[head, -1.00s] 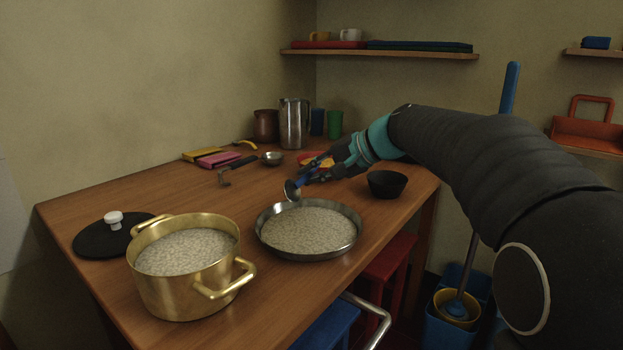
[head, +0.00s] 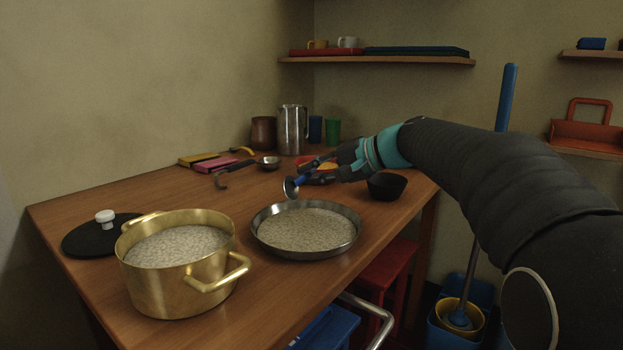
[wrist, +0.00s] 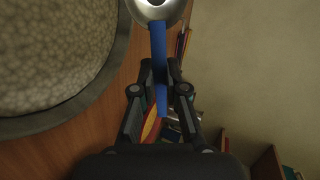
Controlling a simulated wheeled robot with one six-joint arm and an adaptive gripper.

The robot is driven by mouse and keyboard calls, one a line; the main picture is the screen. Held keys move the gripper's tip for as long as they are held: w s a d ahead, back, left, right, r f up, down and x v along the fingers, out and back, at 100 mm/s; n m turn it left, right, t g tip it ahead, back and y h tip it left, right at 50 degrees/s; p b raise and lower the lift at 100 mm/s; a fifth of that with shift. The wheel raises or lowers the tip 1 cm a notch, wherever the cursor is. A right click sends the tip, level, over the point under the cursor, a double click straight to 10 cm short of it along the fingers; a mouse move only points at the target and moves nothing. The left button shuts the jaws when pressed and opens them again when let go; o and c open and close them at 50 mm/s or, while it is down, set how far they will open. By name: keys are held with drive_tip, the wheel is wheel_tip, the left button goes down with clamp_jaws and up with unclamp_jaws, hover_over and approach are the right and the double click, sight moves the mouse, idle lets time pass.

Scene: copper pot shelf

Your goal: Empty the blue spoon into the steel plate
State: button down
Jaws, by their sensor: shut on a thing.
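The blue spoon has a blue handle (head: 302,179) and a steel bowl (head: 290,187). My gripper (head: 313,177) is shut on the handle; in the wrist view the handle (wrist: 158,60) runs between the fingers to the bowl (wrist: 157,10). The bowl is tipped on its side over the back rim of the steel plate (head: 352,243). I cannot tell whether anything is in the bowl. The round, shallow plate holds a wide layer of pale grainy stuff. It fills the left of the wrist view, with its rim (wrist: 112,75) beside the spoon.
A brass pot (head: 165,290) full of similar pale stuff stands left of the plate, near a black lid (head: 88,240). A black bowl (head: 386,187) sits right of the plate, below my arm. A steel pitcher (head: 293,130) and cups stand at the back.

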drive_tip(key=shift+s+d+f+t+y+b, duration=0.2)
drive_tip(key=shift+y+b, duration=0.45)
drive_tip(key=shift+b, duration=0.75)
drive_tip(key=shift+w+d+f+t+y+b, duration=0.1)
drive_tip(key=shift+t+y+b, duration=0.2)
drive_tip(key=shift+y+b, duration=0.75)
drive_tip(key=shift+s+d+f+m+t+y, duration=0.1)
drive_tip(key=shift+d+m+t+y, duration=0.15)
drive_tip(key=shift+t+y, duration=0.35)
drive_tip(key=shift+d+f+m+t+y, duration=0.1)
drive_tip(key=shift+m+t+y, duration=0.2)
drive_tip(key=shift+y, duration=0.5)
